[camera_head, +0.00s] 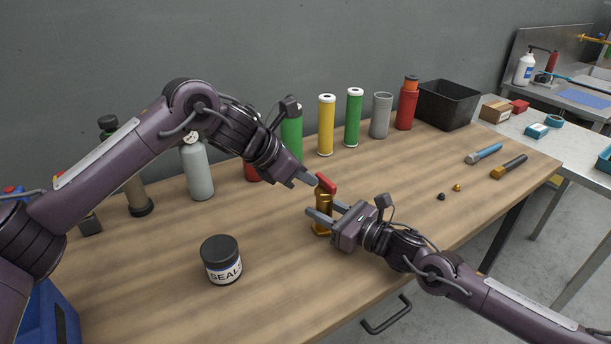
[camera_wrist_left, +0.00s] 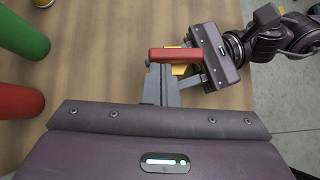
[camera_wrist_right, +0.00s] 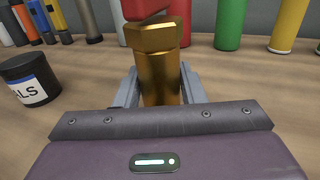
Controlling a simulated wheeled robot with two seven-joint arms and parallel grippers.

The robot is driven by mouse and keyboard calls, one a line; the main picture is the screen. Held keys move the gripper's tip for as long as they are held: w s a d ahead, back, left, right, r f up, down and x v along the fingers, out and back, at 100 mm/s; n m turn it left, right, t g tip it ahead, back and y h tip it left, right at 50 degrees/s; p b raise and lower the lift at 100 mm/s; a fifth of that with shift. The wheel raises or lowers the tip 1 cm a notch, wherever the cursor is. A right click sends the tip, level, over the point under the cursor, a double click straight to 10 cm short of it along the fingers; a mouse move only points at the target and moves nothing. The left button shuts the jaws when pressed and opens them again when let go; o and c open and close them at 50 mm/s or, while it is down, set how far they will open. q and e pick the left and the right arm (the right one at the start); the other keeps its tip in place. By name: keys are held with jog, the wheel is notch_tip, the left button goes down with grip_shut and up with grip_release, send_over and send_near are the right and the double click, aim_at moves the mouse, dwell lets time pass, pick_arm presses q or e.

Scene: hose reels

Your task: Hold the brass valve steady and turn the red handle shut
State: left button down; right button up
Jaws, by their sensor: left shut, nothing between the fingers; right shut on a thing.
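The brass valve (camera_head: 323,200) stands upright on the wooden bench in the head view, and its gold body (camera_wrist_right: 160,75) fills the middle of the right wrist view. My right gripper (camera_head: 326,216) is shut on the valve body, one finger on each side. The red handle (camera_head: 326,184) sits on top of the valve; it shows as a bar (camera_wrist_left: 176,54) in the left wrist view. My left gripper (camera_head: 312,179) is shut and empty, its fingertips close beside the handle. I cannot tell whether they touch it.
A black-lidded SEALS jar (camera_head: 221,260) stands left of the valve. Several cylinders, including a yellow one (camera_head: 326,125) and a grey one (camera_head: 381,115), line the back. A black bin (camera_head: 447,104) is at the back right. Small parts and two tools lie on the right.

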pick_arm(q)
jog(key=shift+w+m+g, duration=0.2)
jog(key=shift+m+g, duration=0.1)
jog(key=shift+m, duration=0.1)
jog(key=shift+m+g+h, duration=0.3)
jog(key=shift+m, duration=0.2)
jog(key=shift+w+d, duration=0.35)
jog(key=shift+w, duration=0.3)
jog(key=shift+w+d, duration=0.4)
jog(key=shift+w, duration=0.2)
jog(key=shift+w+d, duration=0.35)
jog(key=shift+w, duration=0.3)
